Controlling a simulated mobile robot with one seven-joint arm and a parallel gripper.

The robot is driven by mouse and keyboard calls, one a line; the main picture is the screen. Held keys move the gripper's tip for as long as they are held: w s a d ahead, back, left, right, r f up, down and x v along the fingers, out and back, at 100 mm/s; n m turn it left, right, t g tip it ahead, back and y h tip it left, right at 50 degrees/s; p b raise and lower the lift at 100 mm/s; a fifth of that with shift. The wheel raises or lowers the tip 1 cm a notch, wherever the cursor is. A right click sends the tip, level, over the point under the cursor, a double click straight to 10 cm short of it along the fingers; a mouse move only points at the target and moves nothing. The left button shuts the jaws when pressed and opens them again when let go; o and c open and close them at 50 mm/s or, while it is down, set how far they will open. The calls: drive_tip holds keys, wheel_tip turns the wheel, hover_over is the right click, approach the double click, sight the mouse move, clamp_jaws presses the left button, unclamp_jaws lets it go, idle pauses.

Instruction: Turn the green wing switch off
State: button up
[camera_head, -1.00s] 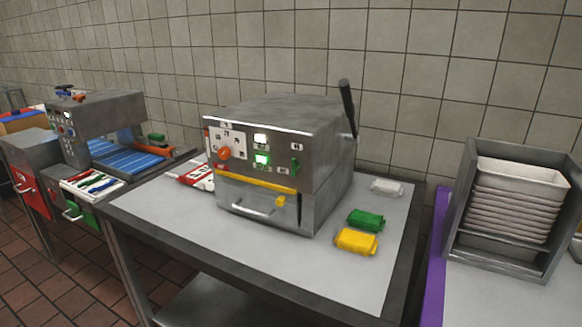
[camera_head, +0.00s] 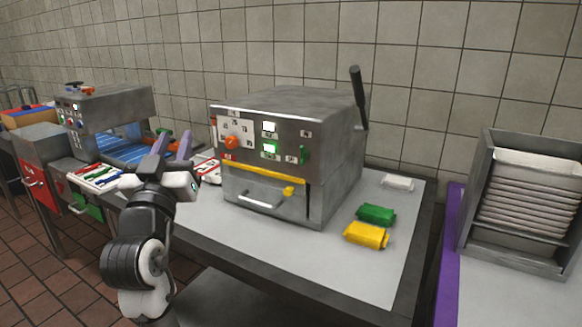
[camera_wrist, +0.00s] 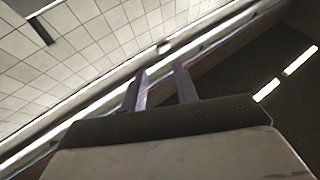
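The green wing switch (camera_head: 305,155) sits on the right of the front panel of a metal machine (camera_head: 290,105). Its wing looks upright. A small green light (camera_head: 269,149) is lit to its left, below a white lit window (camera_head: 269,127). My gripper (camera_head: 172,143) is at the left of the head view, left of the machine and well apart from the switch. Its two fingers point up and stand apart, with nothing between them. The wrist view also shows the fingers (camera_wrist: 162,82) parted and empty, and the switch is not seen there.
An orange knob (camera_head: 232,142) is on the panel's left. A yellow lever (camera_head: 289,191) and a bar handle (camera_head: 261,201) are below. A black lever (camera_head: 358,97) rises on the right. Green (camera_head: 376,214) and yellow (camera_head: 366,236) packets lie right of the machine. The table front is clear.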

sight(301, 155)
drive_tip(key=w+d+f+m+g+h+b, duration=0.1)
drive_tip(key=w+d+f+m+g+h, duration=0.15)
drive_tip(key=d+f+g+h, duration=0.4)
drive_tip(key=w+d+f+m+g+h, duration=0.2)
drive_tip(key=d+f+m, duration=0.15)
drive_tip(key=d, duration=0.65)
drive_tip(key=shift+m+y, duration=0.25)
drive_tip(key=shift+m, duration=0.05)
drive_tip(key=p+x, duration=0.1)
drive_tip(key=x, duration=0.3)
drive_tip(key=p+x, duration=0.1)
drive_tip(key=x, duration=0.3)
drive_tip(key=p+x, duration=0.1)
drive_tip(key=x, duration=0.4)
drive_tip(key=shift+w+a+r, duration=0.2)
drive_tip(key=shift+w+r, duration=0.05)
drive_tip(key=shift+r, duration=0.15)
clamp_jaws()
